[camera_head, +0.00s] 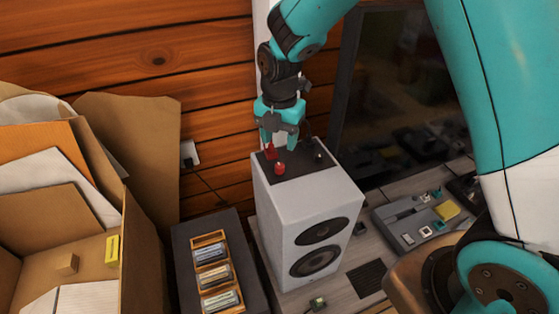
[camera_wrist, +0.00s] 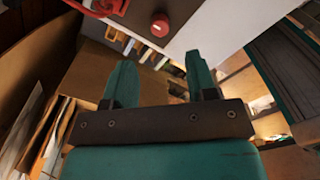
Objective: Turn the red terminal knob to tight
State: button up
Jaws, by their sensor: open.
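A white speaker cabinet (camera_head: 290,220) stands upright with a dark panel (camera_head: 305,167) on its top. A round red knob (camera_head: 280,169) sits near the front left of that panel. A second, angular red piece (camera_head: 270,153) is just behind it; its exact shape is unclear. A black terminal (camera_head: 318,154) is to the right. My gripper (camera_head: 279,142) is open and empty, above the rear of the panel, apart from the round red knob. In the wrist view the red knob (camera_wrist: 160,25) lies beyond the fingertips (camera_wrist: 157,60), near the top edge.
A dark box with a tray of batteries (camera_head: 215,272) stands left of the speaker. An open cardboard box with papers (camera_head: 75,245) is further left. A grey device (camera_head: 415,220) lies to the right. A dark screen (camera_head: 400,95) and a plank wall (camera_head: 150,55) stand behind.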

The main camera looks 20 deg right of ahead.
aim_at(280, 165)
notch_tip(280, 165, down, 8)
jog(key=shift+f+p, duration=0.2)
jog(key=shift+p, duration=0.35)
jog(key=shift+c, duration=0.2)
jog(key=c, duration=0.9)
